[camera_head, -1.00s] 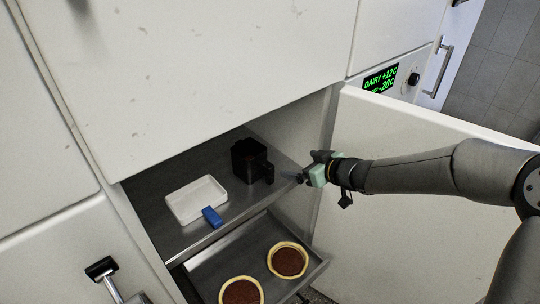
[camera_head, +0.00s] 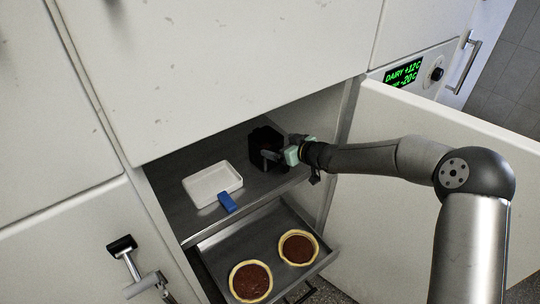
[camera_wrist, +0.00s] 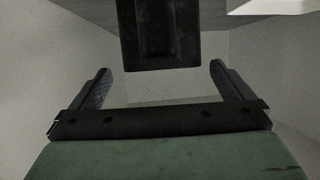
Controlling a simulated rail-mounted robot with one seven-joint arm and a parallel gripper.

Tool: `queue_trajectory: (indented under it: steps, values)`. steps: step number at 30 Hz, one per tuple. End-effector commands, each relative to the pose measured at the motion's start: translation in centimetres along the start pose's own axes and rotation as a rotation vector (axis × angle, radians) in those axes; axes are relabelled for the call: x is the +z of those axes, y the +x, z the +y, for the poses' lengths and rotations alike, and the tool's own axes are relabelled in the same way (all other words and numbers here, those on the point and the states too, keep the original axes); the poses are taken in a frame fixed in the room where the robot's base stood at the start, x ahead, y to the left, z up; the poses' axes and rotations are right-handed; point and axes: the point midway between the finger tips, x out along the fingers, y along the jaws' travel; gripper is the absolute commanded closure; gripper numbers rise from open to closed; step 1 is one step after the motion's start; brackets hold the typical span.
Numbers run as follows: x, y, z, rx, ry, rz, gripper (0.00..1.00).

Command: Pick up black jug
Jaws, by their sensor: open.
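The black jug (camera_head: 263,138) stands on the grey metal shelf (camera_head: 180,222) inside the open cabinet, near its right side. My gripper (camera_head: 275,155) is at the jug's near right side in the head view, overlapping its lower part and hiding some of it. In the wrist view my gripper (camera_wrist: 160,68) is open, with its two dark fingers spread wide. The dark body of the jug (camera_wrist: 158,35) shows at the top, between and beyond the fingers, with clear gaps on both sides. I cannot tell whether any finger touches it.
A white tray (camera_head: 213,183) sits left of the jug, with a blue block (camera_head: 227,202) at its front edge. A pulled-out lower tray (camera_head: 262,228) holds two filled tarts (camera_head: 251,281). The open white door (camera_head: 410,200) stands to the right, behind my arm.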

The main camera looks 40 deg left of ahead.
Motion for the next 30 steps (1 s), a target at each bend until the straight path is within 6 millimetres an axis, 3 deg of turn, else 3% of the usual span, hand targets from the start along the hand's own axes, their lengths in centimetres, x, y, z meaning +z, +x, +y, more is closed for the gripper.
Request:
queue_trajectory:
  steps: [6,15,17,23,30]
  values:
    - [-0.1,3.1,-0.3,-0.001,0.000,0.000,0.00]
    - [0.0,3.6,-0.2,0.000,-0.001,0.000,0.00]
    - [0.0,3.6,-0.2,0.000,-0.001,0.000,0.14]
    - [0.0,3.6,-0.2,0.000,-0.001,0.000,0.70]
    - [-0.2,3.6,-0.2,0.000,-0.002,0.003,0.72]
